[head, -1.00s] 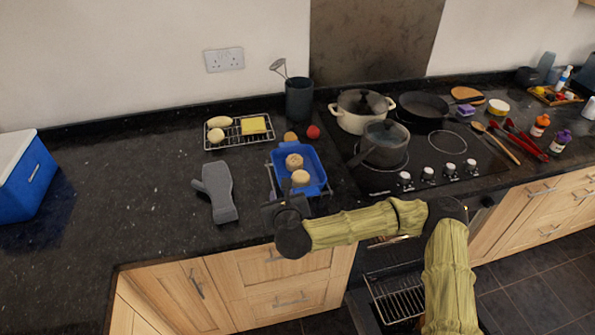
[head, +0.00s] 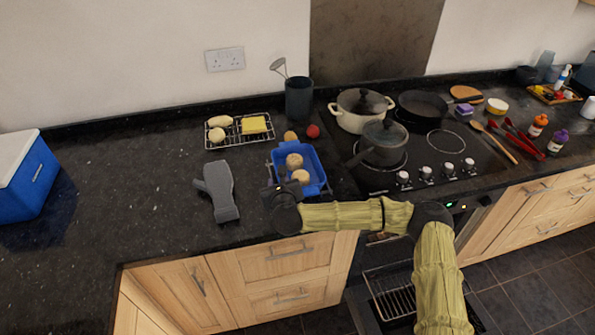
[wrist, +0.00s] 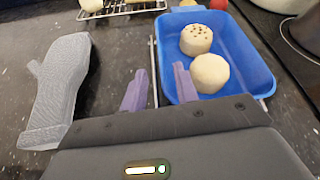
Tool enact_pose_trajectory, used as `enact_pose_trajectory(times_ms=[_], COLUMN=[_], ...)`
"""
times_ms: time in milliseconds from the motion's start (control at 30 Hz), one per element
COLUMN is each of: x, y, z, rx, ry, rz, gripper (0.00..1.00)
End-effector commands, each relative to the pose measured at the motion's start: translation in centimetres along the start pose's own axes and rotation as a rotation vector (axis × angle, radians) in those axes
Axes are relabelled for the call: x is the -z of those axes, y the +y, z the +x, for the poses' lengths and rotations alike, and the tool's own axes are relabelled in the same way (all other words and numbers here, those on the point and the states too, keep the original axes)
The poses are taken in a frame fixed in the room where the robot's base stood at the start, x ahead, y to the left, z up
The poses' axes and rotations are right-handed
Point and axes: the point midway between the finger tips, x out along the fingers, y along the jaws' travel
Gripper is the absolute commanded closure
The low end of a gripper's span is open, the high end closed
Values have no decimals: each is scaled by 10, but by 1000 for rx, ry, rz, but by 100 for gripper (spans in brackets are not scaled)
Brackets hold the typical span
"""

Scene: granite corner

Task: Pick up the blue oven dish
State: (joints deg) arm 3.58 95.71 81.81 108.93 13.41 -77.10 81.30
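The blue oven dish (head: 318,178) stands on the dark counter left of the hob, with two round bread rolls (head: 294,161) in it. The dish fills the upper right of the wrist view (wrist: 243,50). My gripper (wrist: 158,85) is open, its two purple fingers apart. In the wrist view the right finger overlaps the dish's left wall and the left finger is over the counter. I cannot tell whether either finger touches the dish. In the head view my gripper (head: 276,188) is at the dish's near left side, and its fingers are hard to make out.
A grey oven mitt (head: 219,190) lies left of the dish. A wire rack (head: 238,132) with food is behind. A grey saucepan (head: 383,145) and a cream pot (head: 360,110) stand on the hob to the right. A red tomato (head: 313,131) sits behind the dish.

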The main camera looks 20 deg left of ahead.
Motion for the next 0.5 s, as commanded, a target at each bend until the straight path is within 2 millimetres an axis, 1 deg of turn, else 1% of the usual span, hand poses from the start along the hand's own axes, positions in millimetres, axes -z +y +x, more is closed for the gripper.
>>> enact_pose_trajectory(times_ms=[133,300,400,500], x=[-7,-5,-5,-4], y=[-2,-1,-1,-1], z=[18,37,42,43], rx=[2,0,-2,-2], ry=[1,1,0,-1], rz=[0,0,-1,-2], gripper=[70,70,70,70])
